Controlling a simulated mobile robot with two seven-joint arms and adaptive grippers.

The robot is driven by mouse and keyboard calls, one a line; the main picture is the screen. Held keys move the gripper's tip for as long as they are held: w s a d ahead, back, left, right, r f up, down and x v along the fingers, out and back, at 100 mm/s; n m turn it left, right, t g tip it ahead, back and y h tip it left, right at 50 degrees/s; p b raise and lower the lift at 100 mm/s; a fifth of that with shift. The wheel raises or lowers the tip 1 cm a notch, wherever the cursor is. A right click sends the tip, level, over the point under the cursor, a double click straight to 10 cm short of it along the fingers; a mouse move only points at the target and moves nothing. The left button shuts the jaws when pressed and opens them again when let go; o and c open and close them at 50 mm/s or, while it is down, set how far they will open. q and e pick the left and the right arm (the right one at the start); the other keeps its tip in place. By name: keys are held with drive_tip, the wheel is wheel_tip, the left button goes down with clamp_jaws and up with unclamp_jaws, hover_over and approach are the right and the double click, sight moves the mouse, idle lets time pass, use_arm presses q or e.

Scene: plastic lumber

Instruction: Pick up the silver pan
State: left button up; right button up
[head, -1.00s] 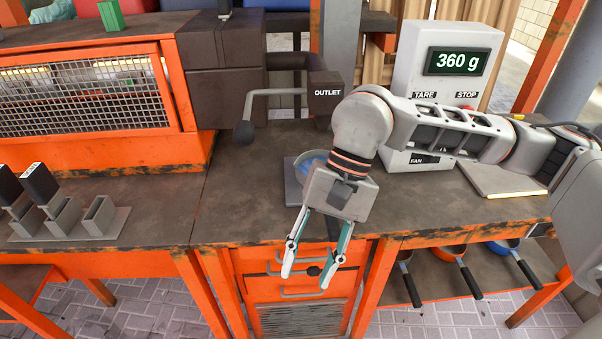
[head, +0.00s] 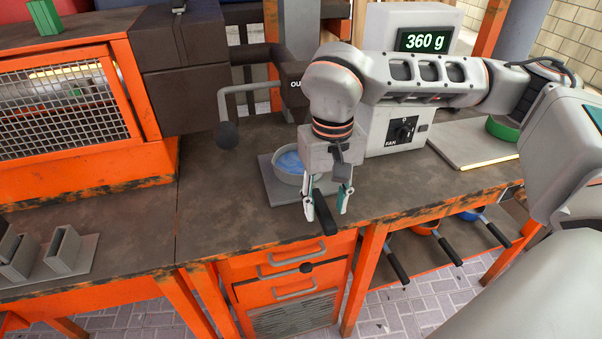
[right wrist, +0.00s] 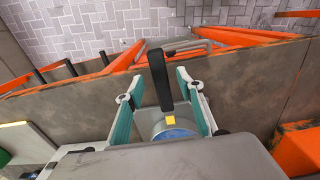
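The silver pan (head: 277,172) holds blue bits and sits on a dark grey plate (head: 275,194) on the workbench. Its black handle (head: 325,219) points toward the bench's front edge. My right gripper (head: 325,207) is above the handle with its fingers open, one on each side. In the right wrist view the black handle (right wrist: 160,75) lies between the spread fingers of my right gripper (right wrist: 158,90), apart from both. Part of the silver pan (right wrist: 168,124) shows below it; the wrist hides the rest. My left gripper is not in view.
A scale unit (head: 385,125) reading 360 g stands behind my right arm. An outlet lever (head: 228,134) hangs left of the pan. Other pans (head: 424,229) sit on a shelf under the bench. A green round thing (head: 503,128) is on a plate at right.

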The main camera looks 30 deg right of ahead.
sight(325, 213)
wheel_tip(325, 213, down, 4)
drive_tip(key=shift+r, duration=0.25)
clamp_jaws()
drive_tip(key=shift+r, duration=0.1)
